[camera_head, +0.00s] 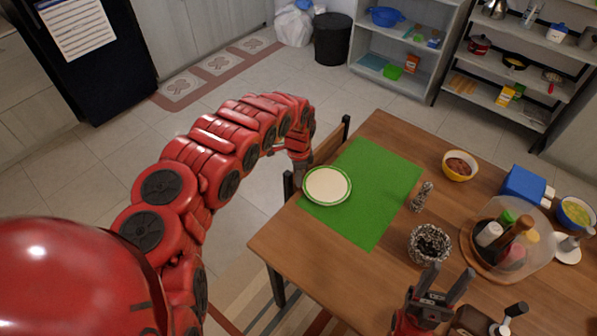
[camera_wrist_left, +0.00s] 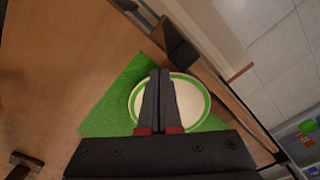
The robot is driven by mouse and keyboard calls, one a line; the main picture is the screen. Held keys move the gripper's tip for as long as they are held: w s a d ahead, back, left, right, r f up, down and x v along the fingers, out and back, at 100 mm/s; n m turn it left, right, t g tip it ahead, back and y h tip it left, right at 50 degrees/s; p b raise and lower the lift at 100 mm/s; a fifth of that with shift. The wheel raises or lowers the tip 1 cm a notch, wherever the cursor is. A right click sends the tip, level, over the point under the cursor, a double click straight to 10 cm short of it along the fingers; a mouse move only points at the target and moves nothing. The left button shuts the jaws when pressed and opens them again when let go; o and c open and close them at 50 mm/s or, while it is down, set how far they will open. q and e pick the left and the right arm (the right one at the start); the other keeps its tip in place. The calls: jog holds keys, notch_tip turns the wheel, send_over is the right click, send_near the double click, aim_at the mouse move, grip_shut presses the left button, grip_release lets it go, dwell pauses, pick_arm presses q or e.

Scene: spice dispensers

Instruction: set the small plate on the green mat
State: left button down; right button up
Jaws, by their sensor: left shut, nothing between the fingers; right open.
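The small plate (camera_head: 327,185), white with a green rim, lies flat on the near left part of the green mat (camera_head: 385,185). Its left edge reaches slightly past the mat's edge. In the left wrist view the plate (camera_wrist_left: 188,98) is behind my shut fingers, with the mat (camera_wrist_left: 110,105) to its left. My left gripper (camera_head: 298,174) is beside the plate's left side, shut and empty; its fingers (camera_wrist_left: 161,75) hide part of the plate. Whether they touch it cannot be told. My right gripper (camera_head: 447,283) is open and empty over the front of the table.
The wooden table (camera_head: 295,250) also holds a yellow bowl (camera_head: 459,166), a pepper mill (camera_head: 422,197), a speckled cup (camera_head: 429,244) and a clear tray of dispensers (camera_head: 478,262). A chair (camera_head: 346,128) stands at the table's left edge. The mat's right part is clear.

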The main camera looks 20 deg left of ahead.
aim_at(299, 195)
pick_arm(q)
jog(key=f, duration=0.3)
jog(key=shift+d+f, duration=0.25)
jog(key=shift+f, duration=0.15)
jog(key=shift+a+f, duration=0.15)
jog(key=shift+f, duration=0.75)
